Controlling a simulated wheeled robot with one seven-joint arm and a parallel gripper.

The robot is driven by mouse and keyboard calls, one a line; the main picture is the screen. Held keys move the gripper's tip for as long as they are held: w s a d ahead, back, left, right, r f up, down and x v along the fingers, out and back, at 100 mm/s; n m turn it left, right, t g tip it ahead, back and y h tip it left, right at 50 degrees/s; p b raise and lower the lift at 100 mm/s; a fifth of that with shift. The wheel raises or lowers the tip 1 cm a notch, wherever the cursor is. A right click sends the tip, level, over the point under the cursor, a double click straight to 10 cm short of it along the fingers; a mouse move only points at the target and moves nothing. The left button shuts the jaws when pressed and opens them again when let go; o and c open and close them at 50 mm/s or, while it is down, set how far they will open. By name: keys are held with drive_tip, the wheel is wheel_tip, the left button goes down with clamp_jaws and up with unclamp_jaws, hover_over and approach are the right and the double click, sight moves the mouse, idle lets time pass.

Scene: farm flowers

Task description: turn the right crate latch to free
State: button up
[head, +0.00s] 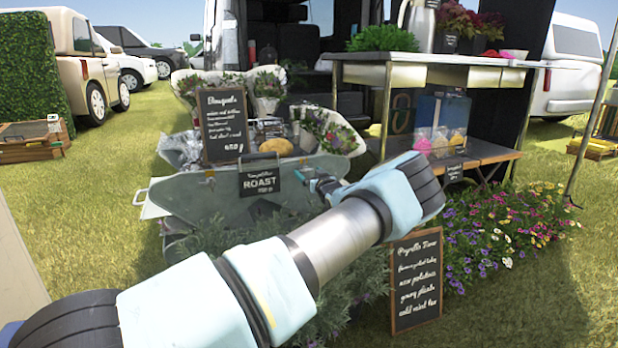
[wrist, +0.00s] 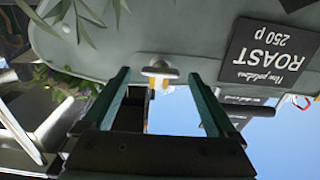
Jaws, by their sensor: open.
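The crate (head: 205,200) is a grey-green box with rounded ends, at left of centre in the head view; its wall (wrist: 130,35) fills the top of the wrist view. The right crate latch (wrist: 160,72) is a small pale metal piece with yellow-orange parts at the crate's edge. My gripper (wrist: 158,76) is open, its two dark green fingers on either side of the latch in the picture. I cannot tell whether they touch it. In the head view my gripper (head: 322,184) is small at the crate's right front, and the right latch is not clear there.
A black ROAST sign (head: 260,180) hangs on the crate front beside my gripper; it also shows in the wrist view (wrist: 268,55). A Bouquets board (head: 222,125) stands on top. Leafy plants (head: 240,240) grow below the crate. A table (head: 400,75) stands to the right.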

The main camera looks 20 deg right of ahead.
drive_tip(key=shift+w, duration=0.2)
drive_tip(key=c, duration=1.4)
